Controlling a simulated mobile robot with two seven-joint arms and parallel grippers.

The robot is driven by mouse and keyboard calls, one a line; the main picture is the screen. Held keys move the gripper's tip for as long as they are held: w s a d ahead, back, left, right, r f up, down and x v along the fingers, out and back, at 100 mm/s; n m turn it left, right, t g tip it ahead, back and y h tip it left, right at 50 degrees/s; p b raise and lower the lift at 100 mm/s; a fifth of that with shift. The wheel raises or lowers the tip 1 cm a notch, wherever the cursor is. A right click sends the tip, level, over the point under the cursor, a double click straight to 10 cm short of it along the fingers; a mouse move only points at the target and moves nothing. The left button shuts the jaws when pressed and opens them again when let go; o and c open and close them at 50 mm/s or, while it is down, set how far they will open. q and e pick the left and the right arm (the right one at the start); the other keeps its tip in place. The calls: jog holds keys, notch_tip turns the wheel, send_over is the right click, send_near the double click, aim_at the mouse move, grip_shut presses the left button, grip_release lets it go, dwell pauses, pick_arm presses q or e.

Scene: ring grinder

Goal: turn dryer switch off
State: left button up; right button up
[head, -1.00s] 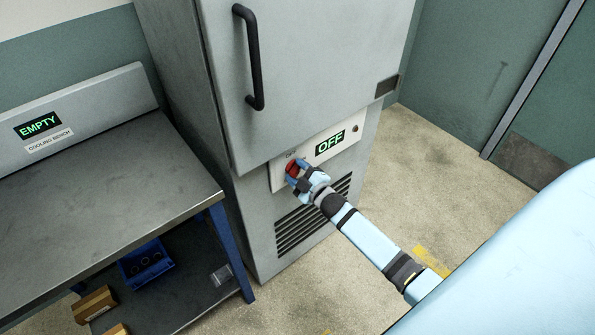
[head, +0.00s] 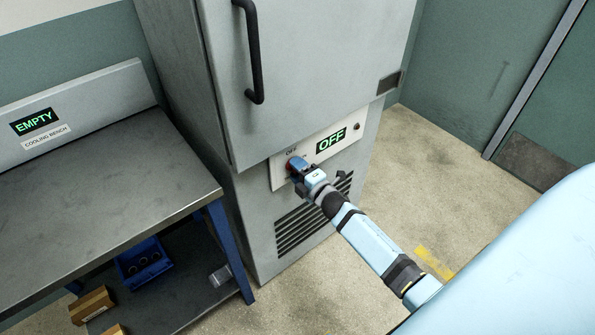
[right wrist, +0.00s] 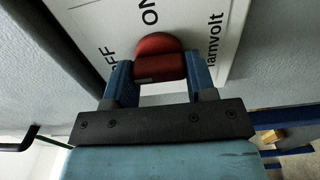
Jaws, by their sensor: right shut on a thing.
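The dryer (head: 310,90) is a tall grey cabinet with a white switch panel (head: 345,138) low on its front. The panel's display (head: 331,139) reads OFF in green. The red rotary switch (right wrist: 160,58) sits on the panel, with ON and OFF printed around it in the right wrist view. My right gripper (head: 297,166) is at the switch, its two blue fingers on either side of the red knob and shut on it. In the head view the fingers hide most of the knob. My left gripper is not in view.
A cooling bench (head: 95,200) with a sign reading EMPTY (head: 34,121) stands left of the dryer. A blue bin (head: 143,262) and cardboard boxes (head: 91,305) are on its lower shelf. The dryer door has a black handle (head: 254,55). The floor to the right is clear.

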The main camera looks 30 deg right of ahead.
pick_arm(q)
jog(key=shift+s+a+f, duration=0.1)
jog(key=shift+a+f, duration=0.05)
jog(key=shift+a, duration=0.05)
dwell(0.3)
pick_arm(e)
jog(key=o, duration=0.9)
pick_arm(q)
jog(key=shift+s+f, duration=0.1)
pick_arm(e)
jog(key=shift+o, duration=0.2)
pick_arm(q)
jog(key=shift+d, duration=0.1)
pick_arm(e)
jog(key=s+d, duration=0.1)
jog(key=s, duration=1.2)
jog(key=shift+s, duration=0.4)
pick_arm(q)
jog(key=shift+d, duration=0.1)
